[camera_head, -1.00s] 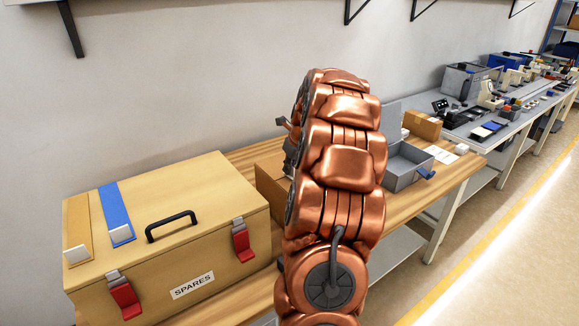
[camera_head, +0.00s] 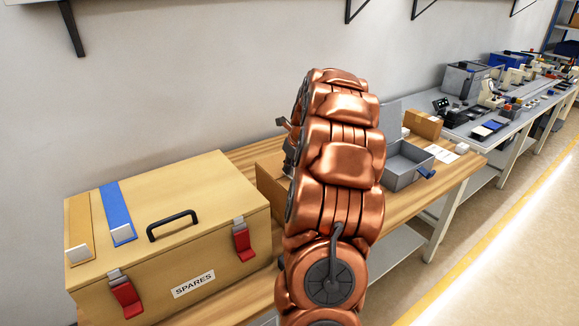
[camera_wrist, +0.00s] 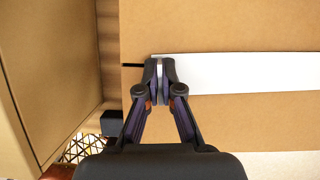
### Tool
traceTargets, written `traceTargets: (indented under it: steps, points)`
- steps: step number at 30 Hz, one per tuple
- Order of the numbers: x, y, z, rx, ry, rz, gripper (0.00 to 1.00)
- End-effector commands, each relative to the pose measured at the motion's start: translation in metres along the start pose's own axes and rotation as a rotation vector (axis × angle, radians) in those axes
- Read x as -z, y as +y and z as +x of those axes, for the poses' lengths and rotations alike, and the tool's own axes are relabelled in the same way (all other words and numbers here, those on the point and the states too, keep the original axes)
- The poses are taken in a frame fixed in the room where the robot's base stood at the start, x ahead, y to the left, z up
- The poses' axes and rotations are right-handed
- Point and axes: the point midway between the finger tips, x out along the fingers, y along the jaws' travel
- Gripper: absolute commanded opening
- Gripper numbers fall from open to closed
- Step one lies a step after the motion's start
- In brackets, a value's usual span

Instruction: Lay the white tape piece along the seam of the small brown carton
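The white tape piece (camera_wrist: 245,73) is a long flat strip in the wrist view, running from my fingertips to the right edge. My gripper (camera_wrist: 160,70) is shut on its left end, with the fingertips close together. Under it is the flat brown face of a carton (camera_wrist: 225,35). A short dark seam line (camera_wrist: 131,65) shows just left of the tape, roughly in line with it. I cannot tell whether the tape touches the carton. In the head view my arm hides the gripper and tape, and most of a brown carton (camera_head: 268,182) beside it.
A tan SPARES case (camera_head: 195,250) with a handle and red latches stands at left on the wooden bench. A grey open bin (camera_head: 402,178), another brown carton (camera_head: 424,124) and white sheets (camera_head: 441,154) lie right of my arm. In the wrist view a brown wall (camera_wrist: 45,80) rises at left.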

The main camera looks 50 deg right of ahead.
Motion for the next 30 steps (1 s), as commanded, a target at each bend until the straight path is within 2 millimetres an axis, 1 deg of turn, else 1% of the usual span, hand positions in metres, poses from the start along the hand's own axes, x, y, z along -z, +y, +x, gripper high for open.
traceTargets:
  steps: [9,10,12,18,19,27,30]
  points:
    - [0.0008,-0.0001,0.0019,0.0,0.0,0.0,0.0]
    - [0.0008,-0.0001,0.0019,0.0,0.0,0.0,0.05]
    - [0.0007,-0.0001,0.0018,0.0,0.0,0.0,0.12]
    - [0.0007,-0.0001,0.0018,0.0,0.0,0.0,0.33]
    - [0.0007,-0.0002,0.0018,0.0,0.0,0.0,0.35]
    - [0.0007,-0.0002,0.0015,0.0,0.0,0.0,0.35]
    - [0.0004,-0.0005,-0.0028,0.001,-0.001,0.0,0.35]
